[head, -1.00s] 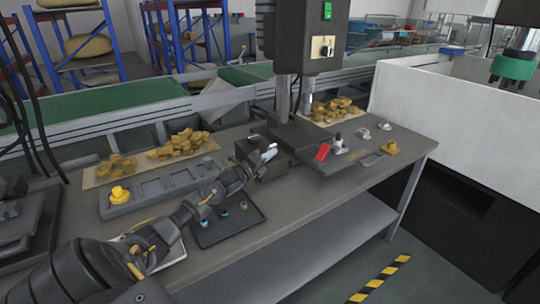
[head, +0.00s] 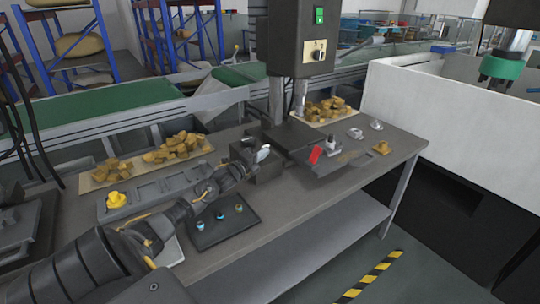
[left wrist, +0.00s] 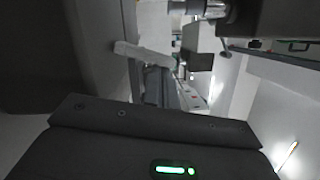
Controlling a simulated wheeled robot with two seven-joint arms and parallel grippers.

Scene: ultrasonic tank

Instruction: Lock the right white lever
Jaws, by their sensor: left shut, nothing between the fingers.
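A small white lever (head: 263,154) shows at the dark block (head: 268,172) on the workbench, left of the grey column. A second, paler piece (head: 249,141) shows just behind it; I cannot tell whether it is another lever. My left gripper (head: 248,158) is shut and empty, close beside the white lever on its left. I cannot tell whether they touch. In the left wrist view a pale bar (left wrist: 143,54) lies ahead of the dark gripper body; its identity is unclear. My right gripper is not in view.
A black tray (head: 240,228) with small coloured parts lies in front of the block. The control box (head: 300,40) hangs above. The bench's front right is clear.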

